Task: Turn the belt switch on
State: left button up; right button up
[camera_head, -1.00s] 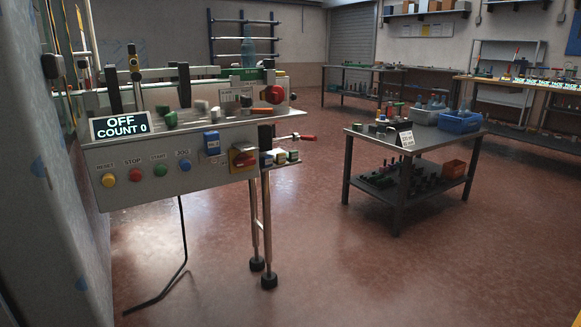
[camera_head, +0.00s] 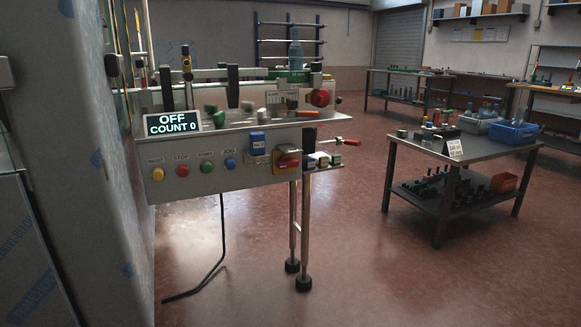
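The grey machine panel (camera_head: 225,183) stands left of centre, with a display (camera_head: 172,123) reading "OFF" and "COUNT 0". A red rotary switch on a yellow plate (camera_head: 288,162) sits at the panel's right end. Its label is too small to read. A row of yellow (camera_head: 157,174), red (camera_head: 182,170), green (camera_head: 206,167) and blue (camera_head: 230,163) buttons runs along the panel's front. A larger round red knob (camera_head: 320,98) sits above on the right. Which control is the belt switch cannot be read here. Neither of my grippers is in view.
A grey wall or cabinet side (camera_head: 75,110) stands close on the left. A metal table (camera_head: 480,153) with blue bins (camera_head: 513,134) stands at right. The red floor (camera_head: 350,260) in front and between them is clear. The machine's legs reach the floor near a black cable (camera_head: 222,235).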

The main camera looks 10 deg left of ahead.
aim_at(285, 162)
jog(key=i+l+u, duration=0.1)
jog(key=l, duration=0.25)
jog(key=i+l+u, duration=0.1)
jog(key=i+l, duration=0.45)
jog(key=l, duration=0.15)
jog(key=i+l+u, duration=0.15)
jog(key=l, duration=0.25)
